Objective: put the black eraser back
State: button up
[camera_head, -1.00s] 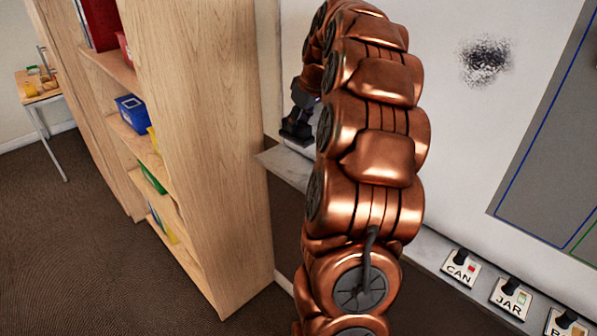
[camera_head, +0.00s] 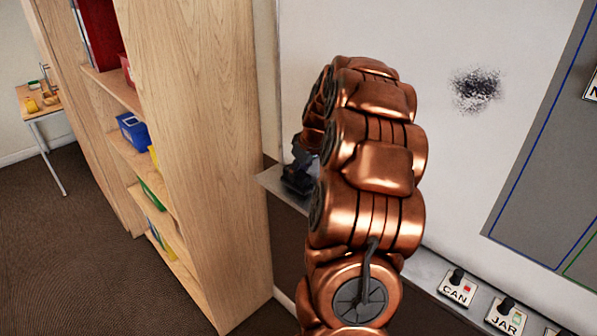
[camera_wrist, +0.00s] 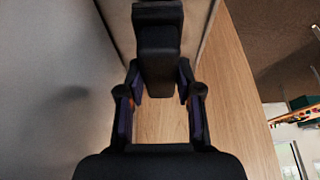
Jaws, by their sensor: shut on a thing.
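The black eraser (camera_wrist: 157,45) shows in the wrist view as a dark block between the fingers of my gripper (camera_wrist: 158,84), which is shut on it. In the head view my gripper (camera_head: 299,172) is a small dark shape left of my arm, just above or at the left end of the grey ledge (camera_head: 272,184) under the whiteboard (camera_head: 440,50). I cannot tell whether the eraser touches the ledge. My arm hides part of the ledge and board.
A wooden bookcase (camera_head: 205,130) with a blue bin (camera_head: 132,131) stands close on the left. Cards marked CAN (camera_head: 457,289) and JAR (camera_head: 506,318) sit along the ledge at right. A black smudge (camera_head: 477,90) marks the whiteboard. A small table (camera_head: 42,108) stands at far left.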

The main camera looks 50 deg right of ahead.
jog(key=shift+f, duration=0.45)
jog(key=shift+f, duration=0.15)
jog(key=o, duration=1)
jog(key=shift+r, duration=0.45)
jog(key=b+v, duration=0.3)
jog(key=v, duration=0.8)
jog(key=shift+s+a+r, duration=0.1)
jog(key=shift+s+r, duration=0.05)
jog(key=shift+s, duration=0.1)
